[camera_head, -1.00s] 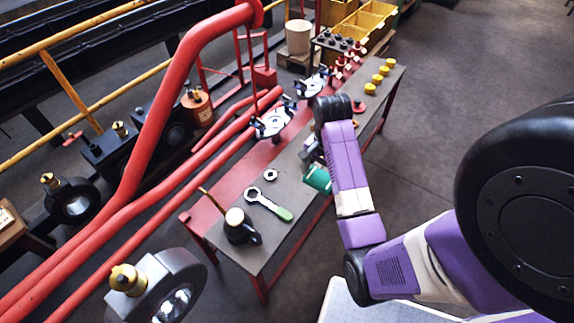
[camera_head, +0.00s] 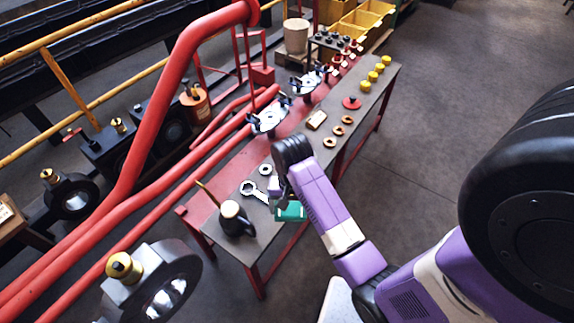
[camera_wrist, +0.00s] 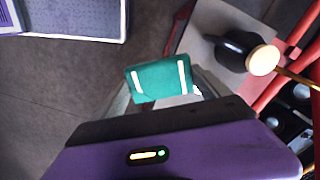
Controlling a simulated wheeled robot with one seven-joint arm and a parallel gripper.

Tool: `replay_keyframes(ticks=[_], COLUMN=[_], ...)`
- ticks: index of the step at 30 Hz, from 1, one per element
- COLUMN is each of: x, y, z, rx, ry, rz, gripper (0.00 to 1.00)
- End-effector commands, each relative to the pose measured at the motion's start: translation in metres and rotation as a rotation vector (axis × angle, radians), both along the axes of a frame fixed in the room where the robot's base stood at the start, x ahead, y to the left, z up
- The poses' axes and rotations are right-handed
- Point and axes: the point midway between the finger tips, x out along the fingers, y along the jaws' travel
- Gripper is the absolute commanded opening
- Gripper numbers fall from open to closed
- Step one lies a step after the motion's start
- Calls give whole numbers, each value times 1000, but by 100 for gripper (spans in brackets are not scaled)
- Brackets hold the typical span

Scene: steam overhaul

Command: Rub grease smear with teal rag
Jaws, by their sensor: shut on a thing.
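The teal rag (camera_head: 291,212) hangs in my gripper (camera_head: 279,198) over the right-hand edge of the bench, near its front end. It also shows in the wrist view (camera_wrist: 160,80), as a teal pad with two white stripes between the fingers. My gripper is shut on it. Whether the rag touches the bench top is unclear. I cannot make out a grease smear in either view; it may be hidden under the rag and arm or too small to tell.
The bench (camera_head: 253,245) holds a dark oil can (camera_head: 233,221) near its front end, a spanner (camera_head: 252,189) partly hidden by my gripper, and a nut (camera_head: 265,169). Bronze rings (camera_head: 338,131) and yellow caps (camera_head: 379,68) stand farther back. Red pipes (camera_head: 165,185) run along the left.

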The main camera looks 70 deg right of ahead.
Motion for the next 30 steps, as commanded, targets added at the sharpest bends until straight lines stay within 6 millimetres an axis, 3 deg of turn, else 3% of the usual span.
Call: replay_keyframes(ticks=[9, 15, 23, 30], x=[65, 94, 120, 119], y=[123, 174, 220, 221], z=[-63, -90, -114, -114], rx=[1, 0, -1, -1], ry=[3, 3, 2, 1], rz=[678, 972, 1232, 1236], gripper=[53, 53, 53, 53])
